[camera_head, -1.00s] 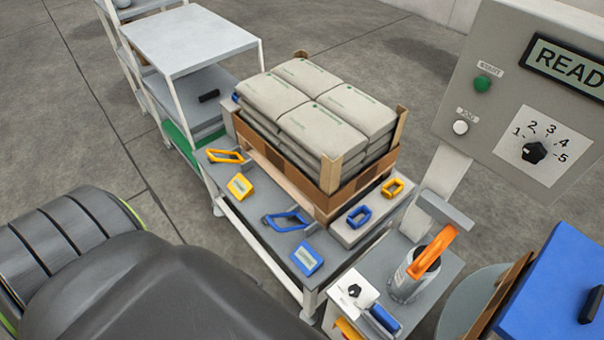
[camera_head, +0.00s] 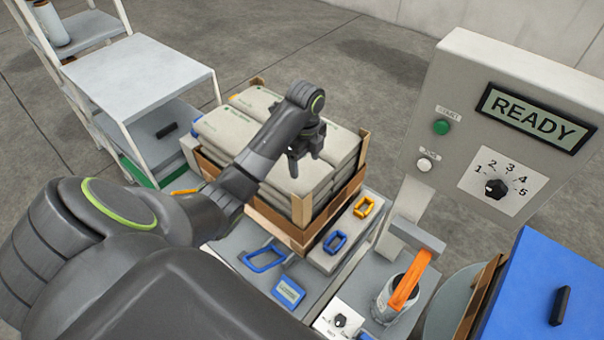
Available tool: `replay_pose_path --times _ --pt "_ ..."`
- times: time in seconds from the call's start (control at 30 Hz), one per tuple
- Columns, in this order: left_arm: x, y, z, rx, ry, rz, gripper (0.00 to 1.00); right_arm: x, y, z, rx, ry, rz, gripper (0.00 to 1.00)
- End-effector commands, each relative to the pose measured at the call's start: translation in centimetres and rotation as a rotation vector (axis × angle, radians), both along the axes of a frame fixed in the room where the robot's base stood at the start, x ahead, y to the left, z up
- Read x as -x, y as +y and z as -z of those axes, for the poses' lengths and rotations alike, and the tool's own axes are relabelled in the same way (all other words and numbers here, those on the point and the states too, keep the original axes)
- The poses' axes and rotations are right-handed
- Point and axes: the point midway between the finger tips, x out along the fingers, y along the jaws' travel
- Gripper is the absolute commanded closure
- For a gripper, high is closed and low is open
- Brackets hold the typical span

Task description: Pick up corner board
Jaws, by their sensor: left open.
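Upright tan corner boards stand at corners of the bag stack: one at the near corner (camera_head: 302,209), one at the right corner (camera_head: 362,148) and one at the back (camera_head: 258,82). The stack of grey bags (camera_head: 218,125) sits in a low brown tray (camera_head: 268,212). My left gripper (camera_head: 305,158) is open and empty, pointing down over the stack, apart from the near board in the picture. Its height above the bags is hard to tell. My left arm hides part of the bags and the tray's left side. My right gripper is not in view.
A control panel reading READY (camera_head: 535,105) stands at right. Blue (camera_head: 265,258) and yellow (camera_head: 364,207) handled tools lie near the tray. An orange-handled tool (camera_head: 410,280) stands in a grey holder. A blue box (camera_head: 545,290) and brown boards (camera_head: 480,300) are at lower right.

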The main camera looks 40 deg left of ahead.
Motion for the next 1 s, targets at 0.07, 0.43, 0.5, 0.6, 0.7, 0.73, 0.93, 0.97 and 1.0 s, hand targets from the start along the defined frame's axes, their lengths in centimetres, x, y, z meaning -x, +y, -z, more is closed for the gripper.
replay_pose_path --times 0.07,0.43,0.5,0.6,0.7,0.73,0.93,0.97,1.0 --pt "0.0 0.0 0.8 0.001 0.002 0.001 0.33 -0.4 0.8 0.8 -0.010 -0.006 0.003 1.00" --pt "0.0 0.0 5.0 0.000 0.000 -0.002 0.33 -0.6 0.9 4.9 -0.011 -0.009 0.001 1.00" --pt "0.0 0.0 5.7 0.000 0.000 -0.002 0.33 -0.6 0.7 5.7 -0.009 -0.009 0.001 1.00" --pt "0.0 -0.1 6.9 0.000 0.000 -0.002 0.33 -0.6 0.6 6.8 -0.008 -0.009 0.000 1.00" --pt "0.0 -0.1 8.0 0.000 0.000 -0.003 0.33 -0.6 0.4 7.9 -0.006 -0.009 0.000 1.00" --pt "0.0 -0.1 8.3 0.000 0.000 -0.003 0.33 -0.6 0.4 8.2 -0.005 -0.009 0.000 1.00" --pt "0.0 -0.1 10.4 0.000 0.000 -0.003 0.33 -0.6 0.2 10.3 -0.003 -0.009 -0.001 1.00" --pt "0.1 -0.1 11.0 0.001 0.002 -0.003 0.33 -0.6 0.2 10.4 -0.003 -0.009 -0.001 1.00" --pt "0.0 -0.1 11.5 0.000 0.001 -0.003 0.33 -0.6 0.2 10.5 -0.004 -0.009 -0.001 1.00"
